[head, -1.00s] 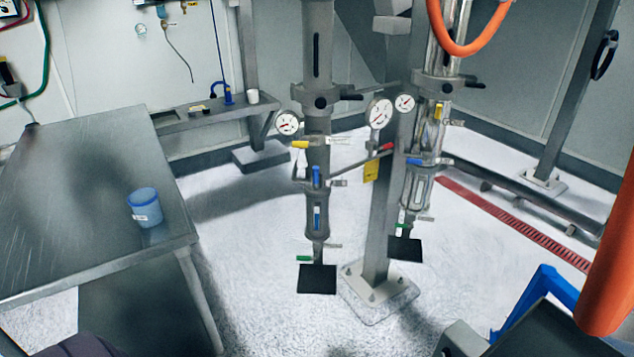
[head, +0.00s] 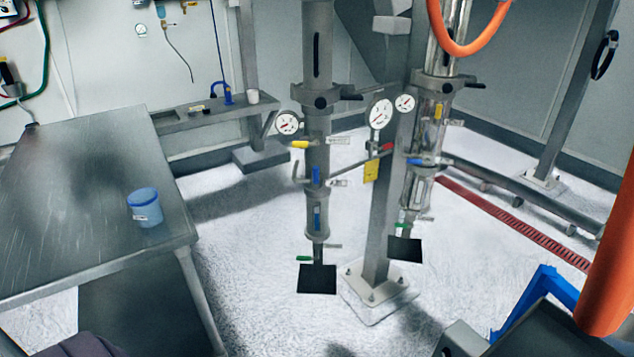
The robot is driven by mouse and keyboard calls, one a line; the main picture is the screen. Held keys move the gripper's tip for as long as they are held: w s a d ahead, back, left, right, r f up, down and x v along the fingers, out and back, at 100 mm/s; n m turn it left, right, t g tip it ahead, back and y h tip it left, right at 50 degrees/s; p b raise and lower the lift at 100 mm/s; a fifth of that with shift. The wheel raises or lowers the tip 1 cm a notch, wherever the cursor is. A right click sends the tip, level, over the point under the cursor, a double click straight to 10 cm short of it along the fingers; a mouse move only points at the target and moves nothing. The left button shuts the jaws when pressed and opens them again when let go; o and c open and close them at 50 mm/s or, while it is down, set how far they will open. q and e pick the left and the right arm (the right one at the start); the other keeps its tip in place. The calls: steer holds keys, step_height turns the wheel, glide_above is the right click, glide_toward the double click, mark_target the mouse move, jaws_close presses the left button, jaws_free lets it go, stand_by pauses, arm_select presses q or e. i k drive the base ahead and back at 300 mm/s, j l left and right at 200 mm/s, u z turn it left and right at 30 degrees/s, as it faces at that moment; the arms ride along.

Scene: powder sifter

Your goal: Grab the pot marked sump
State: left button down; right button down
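A blue lidded pot (head: 145,207) stands upright on the steel table (head: 60,225) at the left, near its right edge. It has a small white label on its side, too small to read, so I cannot tell whether it says sump. No gripper fingers show in the head view, so neither gripper can be placed relative to the pot.
Two vertical pipe columns with gauges and valves (head: 317,190) stand right of the table. A small white cup (head: 252,96) sits on the back shelf (head: 190,122). An orange hose (head: 470,45) hangs at upper right. The table around the pot is clear.

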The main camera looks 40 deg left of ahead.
mark_target(145, 203)
steer(key=k+j+u, duration=0.2)
steer(key=j, duration=0.2)
steer(key=k+j+u, duration=0.25)
steer(key=i+j+u, duration=0.1)
steer(key=u, duration=1.2)
steer(key=i+j, duration=0.1)
steer(key=j, duration=0.2)
